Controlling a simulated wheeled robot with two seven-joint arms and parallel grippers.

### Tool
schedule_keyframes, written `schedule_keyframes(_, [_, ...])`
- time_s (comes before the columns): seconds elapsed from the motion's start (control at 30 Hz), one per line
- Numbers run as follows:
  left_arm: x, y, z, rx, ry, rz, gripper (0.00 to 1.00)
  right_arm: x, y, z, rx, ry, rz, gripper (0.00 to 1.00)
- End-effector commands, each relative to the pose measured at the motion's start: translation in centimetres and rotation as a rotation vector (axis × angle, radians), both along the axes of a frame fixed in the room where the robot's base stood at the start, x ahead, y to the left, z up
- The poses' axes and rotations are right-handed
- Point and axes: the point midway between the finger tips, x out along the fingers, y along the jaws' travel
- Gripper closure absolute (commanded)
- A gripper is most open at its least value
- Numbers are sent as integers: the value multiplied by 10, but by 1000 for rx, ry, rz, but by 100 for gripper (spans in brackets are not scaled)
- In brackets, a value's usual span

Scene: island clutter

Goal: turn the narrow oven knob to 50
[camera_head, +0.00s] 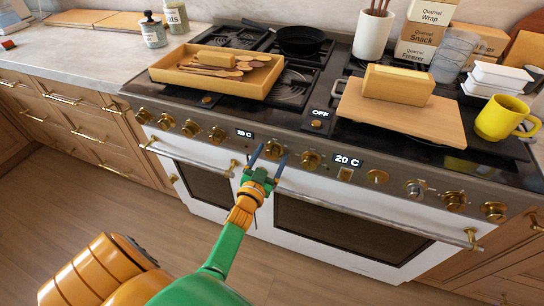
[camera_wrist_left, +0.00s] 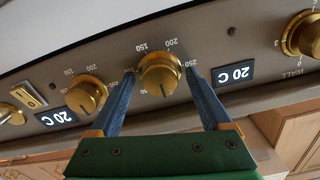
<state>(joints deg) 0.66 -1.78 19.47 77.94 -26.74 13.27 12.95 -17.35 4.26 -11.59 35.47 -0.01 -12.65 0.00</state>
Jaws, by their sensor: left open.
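The narrow oven knob (camera_head: 273,149) is a round brass knob on the range's front panel, right of the small left display (camera_head: 244,133), which reads 20 C. My left gripper (camera_head: 269,156) is open in front of it. In the left wrist view the blue fingers of the left gripper (camera_wrist_left: 163,73) stand on either side of the knob (camera_wrist_left: 160,78). Whether they touch it is unclear. Dial numbers such as 150, 200 and 250 ring the knob; its exact pointer position is hard to read. My right gripper is not in view.
White oven doors with rail handles (camera_head: 365,214) lie below. A wooden tray (camera_head: 217,72) and cutting board (camera_head: 402,110) rest on the stove top.

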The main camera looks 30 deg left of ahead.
Motion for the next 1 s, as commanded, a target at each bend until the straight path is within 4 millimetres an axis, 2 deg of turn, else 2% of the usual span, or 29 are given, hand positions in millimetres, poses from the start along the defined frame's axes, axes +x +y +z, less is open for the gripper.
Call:
schedule_keyframes(0.1, [0, 0, 0, 0, 1, 0, 19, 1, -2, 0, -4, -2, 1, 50])
schedule_keyframes(0.13, [0, 0, 0, 0, 1, 0, 24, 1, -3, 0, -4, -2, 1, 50])
schedule_keyframes(0.4, [-1, 0, 0, 0, 1, 0, 97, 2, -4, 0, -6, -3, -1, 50])
schedule_keyframes(0.43, [-1, 0, 0, 0, 1, 0, 100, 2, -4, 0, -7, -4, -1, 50])
schedule_keyframes(0.73, [-1, 0, 0, 44, 12, 0, 100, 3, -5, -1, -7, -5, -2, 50])
schedule_keyframes(1.0, [0, -1, -1, 223, 55, 0, 100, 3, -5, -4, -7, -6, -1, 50])
